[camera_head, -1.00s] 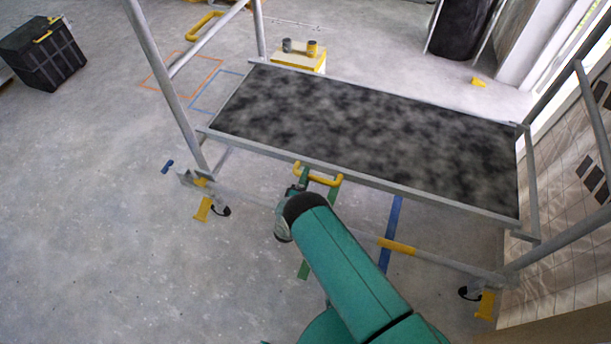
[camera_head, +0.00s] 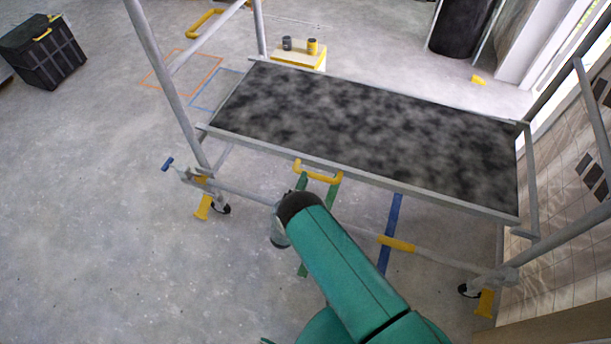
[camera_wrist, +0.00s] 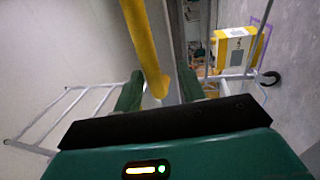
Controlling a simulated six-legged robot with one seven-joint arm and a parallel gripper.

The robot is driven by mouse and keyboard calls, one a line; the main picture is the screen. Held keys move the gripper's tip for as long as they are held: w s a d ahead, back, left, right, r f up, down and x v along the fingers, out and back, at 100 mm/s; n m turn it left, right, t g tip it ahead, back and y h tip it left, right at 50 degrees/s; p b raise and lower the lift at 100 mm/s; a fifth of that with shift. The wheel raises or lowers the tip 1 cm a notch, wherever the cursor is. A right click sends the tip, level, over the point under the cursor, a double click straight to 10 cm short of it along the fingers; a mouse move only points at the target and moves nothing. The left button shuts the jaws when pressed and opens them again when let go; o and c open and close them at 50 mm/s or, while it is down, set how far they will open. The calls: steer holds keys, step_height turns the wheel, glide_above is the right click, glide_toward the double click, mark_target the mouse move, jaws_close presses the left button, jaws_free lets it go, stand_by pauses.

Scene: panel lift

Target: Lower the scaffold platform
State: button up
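The scaffold platform (camera_head: 365,135) has a dark speckled deck in a grey frame and sits raised between the scaffold's upright poles. A yellow handle (camera_head: 318,176) is on its near edge.
A lower rail with a yellow sleeve (camera_head: 397,244) crosses below the platform. Wheels with yellow pedals (camera_head: 202,207) stand at its ends. Behind are a yellow-and-white box (camera_head: 299,56) with cans and a black crate (camera_head: 44,52). The floor at left is clear.

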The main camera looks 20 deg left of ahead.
steer(key=s+f, duration=0.2)
steer(key=s, duration=0.8)
steer(key=shift+s+d, duration=0.2)
steer(key=shift+s, duration=0.1)
steer(key=shift+a, duration=0.1)
